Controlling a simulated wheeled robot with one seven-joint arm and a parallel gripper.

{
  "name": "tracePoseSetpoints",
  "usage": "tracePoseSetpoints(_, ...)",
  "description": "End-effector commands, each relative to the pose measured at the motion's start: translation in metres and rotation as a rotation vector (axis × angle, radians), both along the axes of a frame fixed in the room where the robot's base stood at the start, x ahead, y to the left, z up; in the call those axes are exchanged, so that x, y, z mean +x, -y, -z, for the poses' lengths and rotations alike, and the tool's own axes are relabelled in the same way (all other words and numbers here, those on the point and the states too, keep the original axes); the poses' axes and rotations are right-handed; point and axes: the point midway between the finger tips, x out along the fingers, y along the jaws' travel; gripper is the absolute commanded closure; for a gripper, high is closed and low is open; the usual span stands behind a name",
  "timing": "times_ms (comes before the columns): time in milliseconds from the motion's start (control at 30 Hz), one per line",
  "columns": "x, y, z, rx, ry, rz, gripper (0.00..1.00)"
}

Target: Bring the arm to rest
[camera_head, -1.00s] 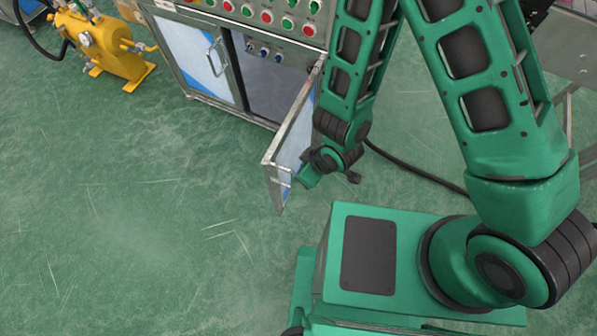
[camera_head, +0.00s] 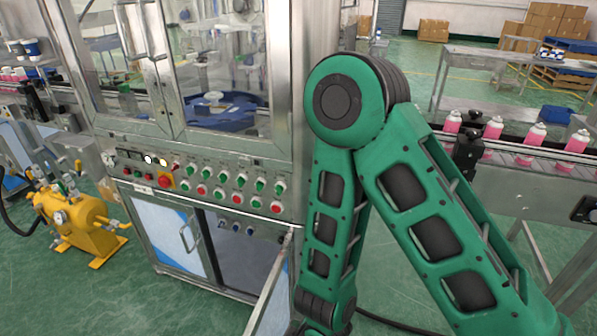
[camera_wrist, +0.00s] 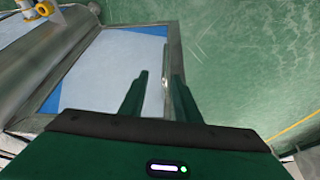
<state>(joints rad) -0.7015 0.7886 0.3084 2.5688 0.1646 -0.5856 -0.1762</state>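My arm hangs folded in front of the machine in the head view, its gripper cut off or hidden at the bottom edge. In the wrist view my gripper (camera_wrist: 158,95) shows two green fingers standing apart. An open cabinet door (camera_head: 271,300) swings out from the machine, just left of my lower arm. The door's pale panel (camera_wrist: 108,70) fills the left of the wrist view. Its metal handle (camera_wrist: 166,65) shows beyond and between the fingers; I cannot tell whether either finger touches it.
The crimping machine's button panel (camera_head: 215,185) stands above a closed left cabinet door (camera_head: 168,235). A yellow pump unit (camera_head: 80,225) stands on the floor at left. A conveyor (camera_head: 520,175) with pink cans runs at right. Green floor (camera_wrist: 245,60) is clear right of the door.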

Motion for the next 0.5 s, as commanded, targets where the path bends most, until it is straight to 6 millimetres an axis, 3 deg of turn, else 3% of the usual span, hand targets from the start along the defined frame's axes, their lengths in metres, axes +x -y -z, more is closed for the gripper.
tracePoseSetpoints(133,0.020,0.013,-0.011,-0.020,0.011,0.044,0.71)
tracePoseSetpoints(233,0.049,0.037,-0.028,-0.054,0.020,0.115,0.71)
tracePoseSetpoints(400,0.099,0.100,-0.070,-0.131,0.023,0.291,0.71)
tracePoseSetpoints(500,0.119,0.142,-0.096,-0.171,0.014,0.401,0.71)
